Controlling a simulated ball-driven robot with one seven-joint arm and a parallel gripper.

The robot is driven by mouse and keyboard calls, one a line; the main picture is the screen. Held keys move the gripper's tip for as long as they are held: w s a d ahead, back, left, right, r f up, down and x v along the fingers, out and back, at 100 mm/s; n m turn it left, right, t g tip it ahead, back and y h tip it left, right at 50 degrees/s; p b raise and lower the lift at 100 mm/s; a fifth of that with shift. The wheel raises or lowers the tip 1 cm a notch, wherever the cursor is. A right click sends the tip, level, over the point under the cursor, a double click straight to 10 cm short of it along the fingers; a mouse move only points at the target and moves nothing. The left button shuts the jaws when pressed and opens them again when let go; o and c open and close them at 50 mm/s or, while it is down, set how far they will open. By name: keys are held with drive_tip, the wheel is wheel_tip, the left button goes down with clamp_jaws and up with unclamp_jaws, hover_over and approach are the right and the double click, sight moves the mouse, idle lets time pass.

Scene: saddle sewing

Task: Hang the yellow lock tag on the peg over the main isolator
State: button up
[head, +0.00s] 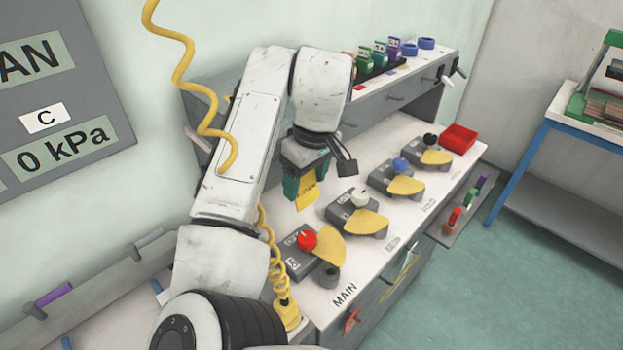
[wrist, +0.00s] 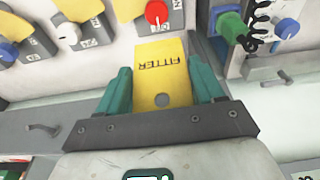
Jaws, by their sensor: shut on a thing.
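My gripper (head: 305,176) is shut on the yellow lock tag (head: 307,195), which hangs down above the switch bench. In the wrist view the tag (wrist: 161,62) sits between the teal fingers of my gripper (wrist: 161,84), with its lettering FITTER upside down and a round hole near the palm. The main isolator has a red knob (head: 307,239) and a yellow plate beside it, near the MAIN lettering; its red knob (wrist: 157,13) also shows just beyond the tag in the wrist view. I cannot pick out the peg over the main isolator in the head view; my arm covers that stretch.
Other isolators with white (head: 361,197), blue (head: 400,164) and black knobs run along the bench to a red tray (head: 458,139). A yellow coiled hose (head: 190,85) hangs by my arm.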

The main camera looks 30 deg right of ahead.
drive_tip(key=shift+w+a+f+p, duration=0.15)
drive_tip(key=shift+w+a+p, duration=0.15)
drive_tip(key=shift+w, duration=0.45)
drive_tip(key=shift+w+a+f+p, duration=0.2)
drive_tip(key=shift+w+p, duration=0.2)
drive_tip(key=shift+w, duration=0.35)
drive_tip(key=shift+w+a+f+p, duration=0.2)
drive_tip(key=shift+w+p, duration=0.15)
drive_tip(key=shift+w, duration=0.4)
drive_tip(key=o, duration=1)
drive_tip(key=r, duration=0.3)
drive_tip(key=s+r, duration=0.1)
drive_tip(key=r, duration=0.6)
drive_tip(key=shift+s+d+r, duration=0.3)
drive_tip(key=shift+s, duration=0.1)
